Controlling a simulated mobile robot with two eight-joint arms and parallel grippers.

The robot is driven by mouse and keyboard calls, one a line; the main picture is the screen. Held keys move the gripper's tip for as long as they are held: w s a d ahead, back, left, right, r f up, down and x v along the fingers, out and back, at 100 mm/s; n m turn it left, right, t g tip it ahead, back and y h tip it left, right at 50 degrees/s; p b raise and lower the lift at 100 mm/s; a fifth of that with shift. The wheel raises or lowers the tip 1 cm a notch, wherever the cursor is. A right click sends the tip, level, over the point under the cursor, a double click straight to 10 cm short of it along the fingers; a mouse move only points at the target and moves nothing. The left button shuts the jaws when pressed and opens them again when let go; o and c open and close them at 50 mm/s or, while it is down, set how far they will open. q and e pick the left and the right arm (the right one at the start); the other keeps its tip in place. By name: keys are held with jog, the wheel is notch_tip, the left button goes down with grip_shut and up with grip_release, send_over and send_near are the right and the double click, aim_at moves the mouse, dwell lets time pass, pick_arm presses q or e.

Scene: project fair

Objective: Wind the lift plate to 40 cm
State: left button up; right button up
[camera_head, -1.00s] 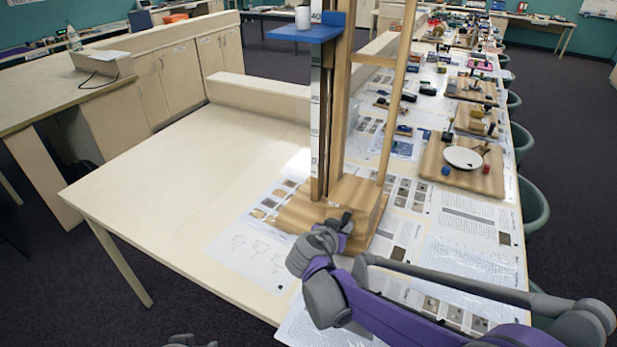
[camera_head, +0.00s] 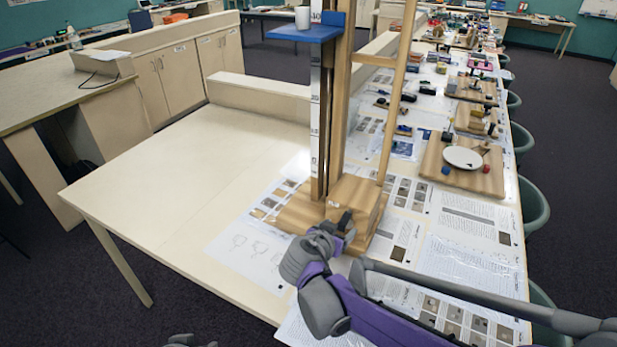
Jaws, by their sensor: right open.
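The blue lift plate (camera_head: 305,34) is high on the wooden lift's mast, with a white cylinder (camera_head: 302,17) standing on it. The scale strip (camera_head: 315,115) runs up the mast, and the plate is close to its 40 mark. The lift's wooden base (camera_head: 368,198) stands on the table. My right gripper (camera_head: 343,223) is at the front of this base, open, with its dark fingers close against the wood. A crank or handle there cannot be made out; my gripper and wrist cover that spot.
The pale table (camera_head: 190,180) is bare left of the lift. Printed sheets (camera_head: 245,255) lie around the base. To the right is a wooden board (camera_head: 430,172) with a white disc (camera_head: 463,158). A green chair (camera_head: 533,207) stands at the right edge.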

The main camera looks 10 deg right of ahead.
jog(key=shift+v, duration=2.65)
jog(key=s+d+f+n+g+y, duration=0.1)
jog(key=s+d+f+n+y, duration=0.1)
jog(key=s, duration=0.4)
jog(key=s+d+f+n+g+y, duration=0.1)
jog(key=s+f+n+y, duration=0.1)
jog(key=s, duration=0.5)
jog(key=s+d+f+n+g+y, duration=0.1)
jog(key=s+d+f+n+y, duration=0.1)
jog(key=s, duration=0.4)
jog(key=shift+s+d+f+n+g+y, duration=0.3)
jog(key=shift+s+f+n+g+y, duration=0.1)
jog(key=shift+f, duration=0.35)
